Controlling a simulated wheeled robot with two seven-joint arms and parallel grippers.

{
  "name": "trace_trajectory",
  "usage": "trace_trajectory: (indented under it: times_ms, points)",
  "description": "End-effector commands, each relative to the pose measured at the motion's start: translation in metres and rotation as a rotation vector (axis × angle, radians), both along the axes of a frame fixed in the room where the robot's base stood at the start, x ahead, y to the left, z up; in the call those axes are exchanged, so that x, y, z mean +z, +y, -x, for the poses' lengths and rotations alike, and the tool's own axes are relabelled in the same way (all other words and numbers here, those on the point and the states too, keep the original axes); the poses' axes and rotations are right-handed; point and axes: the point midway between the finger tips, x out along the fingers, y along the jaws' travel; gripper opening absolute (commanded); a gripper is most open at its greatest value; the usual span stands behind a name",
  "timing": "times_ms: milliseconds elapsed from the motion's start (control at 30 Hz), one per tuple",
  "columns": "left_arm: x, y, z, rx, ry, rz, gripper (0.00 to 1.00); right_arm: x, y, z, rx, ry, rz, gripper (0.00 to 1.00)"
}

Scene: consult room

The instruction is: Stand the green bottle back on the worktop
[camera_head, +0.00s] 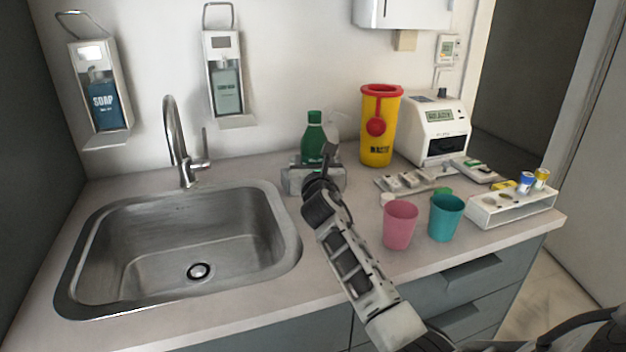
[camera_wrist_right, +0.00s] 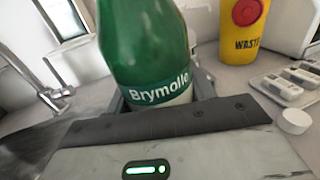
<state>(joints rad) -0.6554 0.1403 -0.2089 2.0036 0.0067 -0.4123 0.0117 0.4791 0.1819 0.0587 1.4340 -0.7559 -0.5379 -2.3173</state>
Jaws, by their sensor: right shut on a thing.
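The green bottle (camera_head: 313,138) stands roughly upright in the head view, in front of the wall and right of the sink. My right gripper (camera_head: 316,166) is shut on its lower part. My left gripper is not in view.
A yellow waste container (camera_head: 379,135) stands right of the bottle, before a white device (camera_head: 437,128). A pink cup (camera_head: 400,226), a teal cup (camera_head: 445,217) and a white rack (camera_head: 512,205) stand nearer the front. The sink (camera_head: 185,250) lies left.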

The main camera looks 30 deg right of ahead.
Motion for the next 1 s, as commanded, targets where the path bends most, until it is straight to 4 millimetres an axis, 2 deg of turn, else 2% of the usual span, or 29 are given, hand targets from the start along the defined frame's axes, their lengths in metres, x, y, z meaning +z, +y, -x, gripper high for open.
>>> trace_trajectory:
  times_ms: [100,300,733,767,833,1000]
  points:
    - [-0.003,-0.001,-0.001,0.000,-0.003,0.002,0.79,-0.010,-0.001,-0.007,0.003,0.001,-0.003,0.27]
    - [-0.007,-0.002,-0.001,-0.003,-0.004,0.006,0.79,-0.036,-0.001,-0.006,0.002,0.000,-0.004,0.27]
    - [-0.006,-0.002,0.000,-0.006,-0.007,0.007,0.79,-0.041,-0.001,-0.006,0.002,0.001,0.002,0.27]
    - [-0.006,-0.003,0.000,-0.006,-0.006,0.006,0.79,-0.042,-0.001,-0.006,0.002,0.002,0.001,0.57]
    - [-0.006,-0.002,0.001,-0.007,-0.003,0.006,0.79,-0.041,-0.001,-0.006,0.001,0.001,0.000,0.76]
    - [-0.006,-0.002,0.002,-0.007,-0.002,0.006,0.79,-0.041,-0.001,-0.006,0.002,0.001,0.000,0.76]
